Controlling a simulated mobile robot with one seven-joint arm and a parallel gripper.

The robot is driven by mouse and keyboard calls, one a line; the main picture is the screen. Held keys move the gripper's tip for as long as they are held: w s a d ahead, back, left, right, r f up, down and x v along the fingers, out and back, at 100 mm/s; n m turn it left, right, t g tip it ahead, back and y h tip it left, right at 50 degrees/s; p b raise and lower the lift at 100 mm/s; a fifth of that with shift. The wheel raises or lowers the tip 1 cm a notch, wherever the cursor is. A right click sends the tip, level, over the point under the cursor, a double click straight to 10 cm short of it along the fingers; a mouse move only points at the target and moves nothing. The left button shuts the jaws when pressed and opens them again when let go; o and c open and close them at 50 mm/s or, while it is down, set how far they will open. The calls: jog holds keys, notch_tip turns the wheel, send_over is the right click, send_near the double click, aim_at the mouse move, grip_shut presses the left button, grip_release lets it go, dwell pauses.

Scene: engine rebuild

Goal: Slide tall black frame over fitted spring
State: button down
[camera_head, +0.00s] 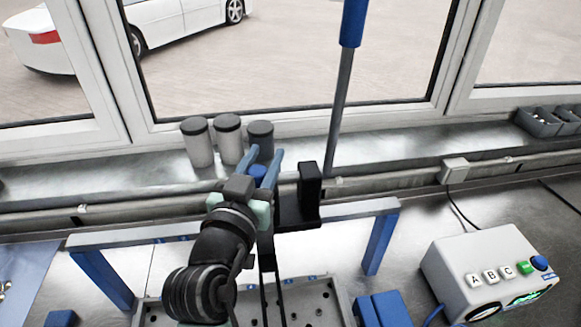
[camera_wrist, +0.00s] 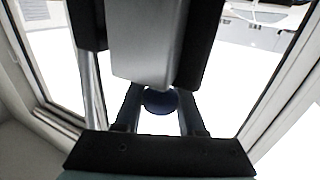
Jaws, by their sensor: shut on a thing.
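The tall black frame (camera_head: 309,188) stands just right of my gripper, with a black upright over a flat plate. Thin dark bars run down from near my gripper toward a grey plate with holes (camera_head: 318,300). My gripper (camera_head: 263,162) points toward the window, its blue fingers shut around a round dark blue knob. In the wrist view the knob (camera_wrist: 161,101) sits between the fingers, with a grey and black block (camera_wrist: 147,50) in front. The knob's join to the frame is hidden. The fitted spring cannot be made out; my arm covers part of the plate.
A pale rail (camera_head: 350,209) on blue legs spans the bench. A rod with a blue grip (camera_head: 353,22) rises right of the frame. Several grey canisters (camera_head: 229,140) stand on the sill. A button box (camera_head: 485,270) and blue blocks (camera_head: 385,308) lie right.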

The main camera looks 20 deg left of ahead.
jog(key=s+a, duration=0.1)
jog(key=s+a+b, duration=0.1)
jog(key=shift+a, duration=0.4)
jog(key=c, duration=0.5)
grip_release()
jog(key=b+v, duration=0.4)
jog(key=v, duration=0.9)
